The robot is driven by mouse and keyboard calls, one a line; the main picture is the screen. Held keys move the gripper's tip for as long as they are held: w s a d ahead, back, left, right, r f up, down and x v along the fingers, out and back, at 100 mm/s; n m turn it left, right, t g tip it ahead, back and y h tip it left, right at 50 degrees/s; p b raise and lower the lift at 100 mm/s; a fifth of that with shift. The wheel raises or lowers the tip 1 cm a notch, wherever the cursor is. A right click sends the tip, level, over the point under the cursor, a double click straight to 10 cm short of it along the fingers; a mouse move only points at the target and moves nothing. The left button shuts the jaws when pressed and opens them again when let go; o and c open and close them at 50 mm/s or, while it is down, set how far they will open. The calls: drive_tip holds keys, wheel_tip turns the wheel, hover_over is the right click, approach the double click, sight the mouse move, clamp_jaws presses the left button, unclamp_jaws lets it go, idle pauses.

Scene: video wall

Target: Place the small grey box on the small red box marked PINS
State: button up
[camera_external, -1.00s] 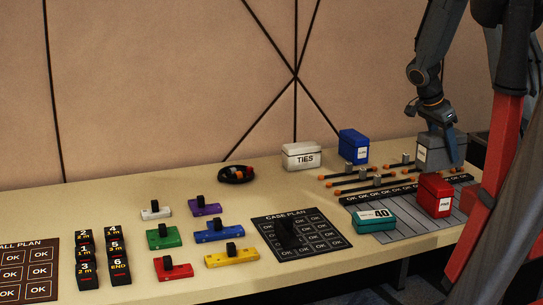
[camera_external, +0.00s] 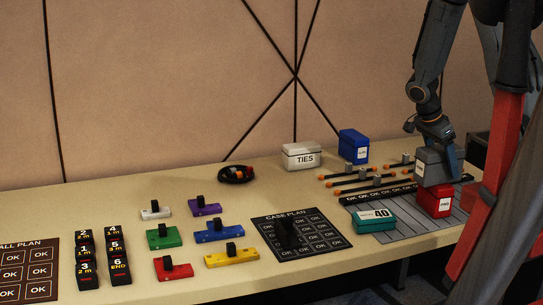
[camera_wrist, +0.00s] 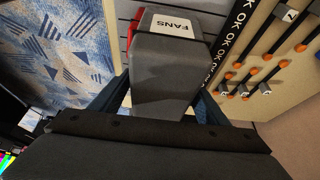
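The small grey box (camera_external: 433,163) is between the fingers of my gripper (camera_external: 437,150) at the right end of the table. In the wrist view the grey box (camera_wrist: 163,75) carries a white label reading FANS, with a finger on each side of it. The small red box (camera_external: 436,202) stands upright on the striped mat, directly below the grey box. The grey box's bottom looks at or just above the red box's top; I cannot tell whether they touch. In the wrist view only a sliver of the red box (camera_wrist: 133,30) shows behind the grey one.
A teal box (camera_external: 372,221) marked 40 stands left of the red box. Several orange-tipped rods (camera_external: 365,184) lie behind it. A white TIES box (camera_external: 301,156) and a blue box (camera_external: 353,144) stand farther back. The table's front edge is close to the striped mat (camera_external: 405,234).

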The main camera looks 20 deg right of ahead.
sight(432, 150)
drive_tip(key=shift+r, duration=0.2)
drive_tip(key=b+v, duration=0.2)
drive_tip(key=v, duration=0.9)
drive_tip(key=shift+a+r, duration=0.25)
drive_tip(key=shift+r, duration=0.05)
drive_tip(key=s+a+f+n+y, duration=0.2)
drive_tip(key=s+a+f+n, duration=0.1)
drive_tip(key=s+a+n, duration=0.4)
drive_tip(key=s+a+f+n+y, duration=0.2)
drive_tip(key=s+a+n, duration=0.5)
drive_tip(key=n, duration=0.4)
drive_tip(key=shift+a+f+t+y, duration=0.35)
drive_tip(key=shift+a+t+y, duration=0.05)
drive_tip(key=shift+a, duration=0.15)
